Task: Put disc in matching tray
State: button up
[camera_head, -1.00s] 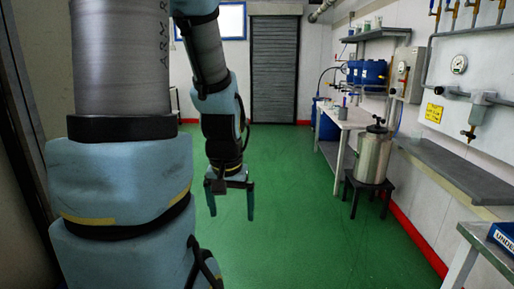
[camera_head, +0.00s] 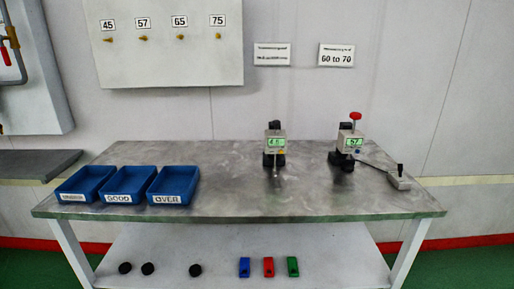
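Three blue trays stand side by side on the left of the metal table. The left tray (camera_head: 71,198) has a label too blurred to read surely, the middle tray (camera_head: 115,199) reads GOOD and the right tray (camera_head: 158,199) reads OVER. Three small black discs lie on the lower shelf: one at the left (camera_head: 125,268), one beside it (camera_head: 148,268) and one farther right (camera_head: 195,270). The frame does not show which tray any disc matches. My gripper is out of view.
Two gauges with green displays, left (camera_head: 275,143) and right (camera_head: 350,142), stand at the table's back; a tool (camera_head: 398,178) lies right. Blue (camera_head: 244,267), red (camera_head: 268,266) and green (camera_head: 293,266) blocks lie on the shelf. The table (camera_head: 230,200) is clear in front. A sign (camera_head: 337,54) reads 60 to 70.

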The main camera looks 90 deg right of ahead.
aim_at(346, 167)
jog(key=k+l+z, duration=0.15)
jog(key=z, duration=0.25)
jog(key=k+l+z, duration=0.15)
jog(key=l+z, duration=0.25)
jog(key=k+l, duration=0.15)
jog(key=l, duration=0.15)
jog(key=k+l+z, duration=0.15)
jog(key=l, duration=0.2)
jog(key=k+l, duration=0.1)
jog(key=l, duration=0.2)
jog(key=k+l+z, duration=0.1)
jog(key=l, duration=0.25)
jog(key=k+l+z, duration=0.1)
jog(key=l, duration=0.25)
